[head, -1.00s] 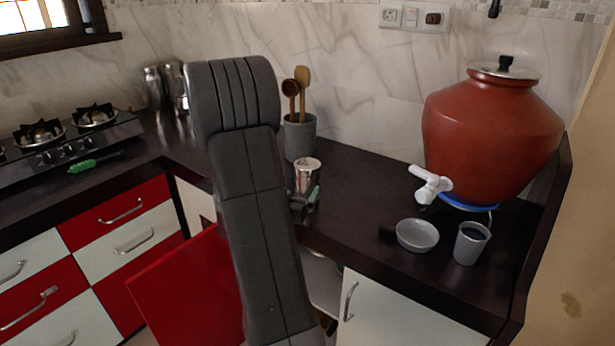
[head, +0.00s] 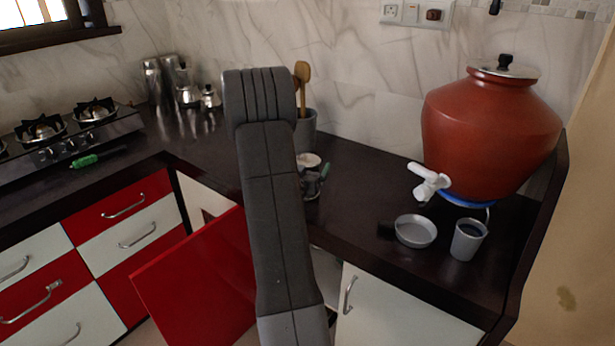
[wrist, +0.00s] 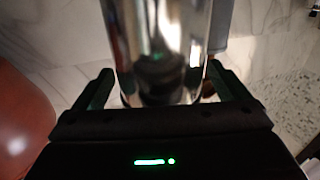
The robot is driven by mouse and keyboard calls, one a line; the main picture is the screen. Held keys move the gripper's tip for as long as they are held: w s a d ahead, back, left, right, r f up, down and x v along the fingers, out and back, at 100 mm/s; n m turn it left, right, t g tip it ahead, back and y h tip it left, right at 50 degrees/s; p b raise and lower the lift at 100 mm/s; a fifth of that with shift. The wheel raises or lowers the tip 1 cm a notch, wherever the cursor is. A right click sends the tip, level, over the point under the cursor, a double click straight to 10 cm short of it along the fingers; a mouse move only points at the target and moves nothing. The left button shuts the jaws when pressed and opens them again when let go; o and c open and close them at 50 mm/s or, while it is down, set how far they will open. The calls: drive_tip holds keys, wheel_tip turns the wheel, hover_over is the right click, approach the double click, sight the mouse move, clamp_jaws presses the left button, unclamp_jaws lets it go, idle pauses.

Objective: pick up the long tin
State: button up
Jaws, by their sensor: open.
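The long tin, a shiny metal cylinder, stands on the dark counter; its pale top (head: 308,160) shows beside my arm, which hides much of its body. In the wrist view the tin (wrist: 160,45) fills the middle, between the two fingers of my gripper (wrist: 160,88). The fingers stand apart on either side of it; whether either touches it I cannot tell. In the head view my gripper (head: 316,183) is partly hidden behind my arm, low in front of the tin.
A grey utensil pot (head: 305,132) with wooden spoons stands close behind the tin. To the right are a small bowl (head: 415,231), a grey cup (head: 467,240) and a large red water pot (head: 490,135) with a white tap. A red cabinet door (head: 195,280) hangs open below.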

drive_tip(key=c, duration=1.2)
drive_tip(key=shift+c, duration=0.2)
drive_tip(key=shift+r, duration=0.15)
wheel_tip(320, 180, up, 10)
drive_tip(key=shift+f, duration=0.1)
